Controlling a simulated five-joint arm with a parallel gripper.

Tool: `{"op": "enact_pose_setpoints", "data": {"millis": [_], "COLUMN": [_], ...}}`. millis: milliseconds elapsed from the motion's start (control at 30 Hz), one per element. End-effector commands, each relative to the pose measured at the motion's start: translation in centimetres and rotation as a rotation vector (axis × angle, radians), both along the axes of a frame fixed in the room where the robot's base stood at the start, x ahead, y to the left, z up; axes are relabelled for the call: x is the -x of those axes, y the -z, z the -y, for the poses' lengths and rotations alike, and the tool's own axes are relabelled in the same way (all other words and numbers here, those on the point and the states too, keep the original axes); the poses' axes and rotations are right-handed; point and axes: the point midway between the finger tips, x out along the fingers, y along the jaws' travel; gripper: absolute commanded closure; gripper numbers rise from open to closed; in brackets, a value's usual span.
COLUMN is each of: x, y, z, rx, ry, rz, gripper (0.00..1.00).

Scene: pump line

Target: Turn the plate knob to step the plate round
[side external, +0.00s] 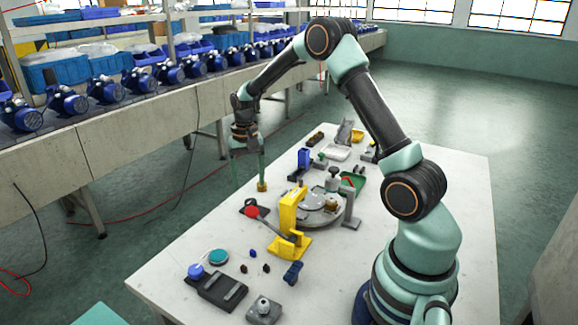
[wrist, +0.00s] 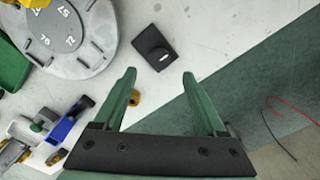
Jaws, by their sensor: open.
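The round grey plate (side external: 322,208) sits mid-table in the side view. In the wrist view the plate (wrist: 85,65) is at the upper left, partly cut off, with numbers on its face. My gripper (side external: 249,183) is open and empty, fingers down above the table's far-left edge. In the wrist view its fingertips (wrist: 160,76) are on either side, short of the knob.
A yellow press (side external: 288,225) with a lever stands beside the plate. Bare table lies around the knob.

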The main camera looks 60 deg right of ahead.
Motion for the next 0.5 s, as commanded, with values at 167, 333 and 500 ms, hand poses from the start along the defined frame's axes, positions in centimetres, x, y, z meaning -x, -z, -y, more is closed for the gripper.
{"op": "enact_pose_setpoints", "data": {"millis": [167, 333, 500], "x": [-0.1, 0.0, 0.0], "y": [-3.4, -5.2, -5.8], "z": [0.0, 0.0, 0.0], "rx": [0.001, 0.0, 0.0], "ry": [0.0, -0.001, -0.001], "rz": [0.004, 0.0, 0.0], "gripper": [0.27, 0.27, 0.27]}}
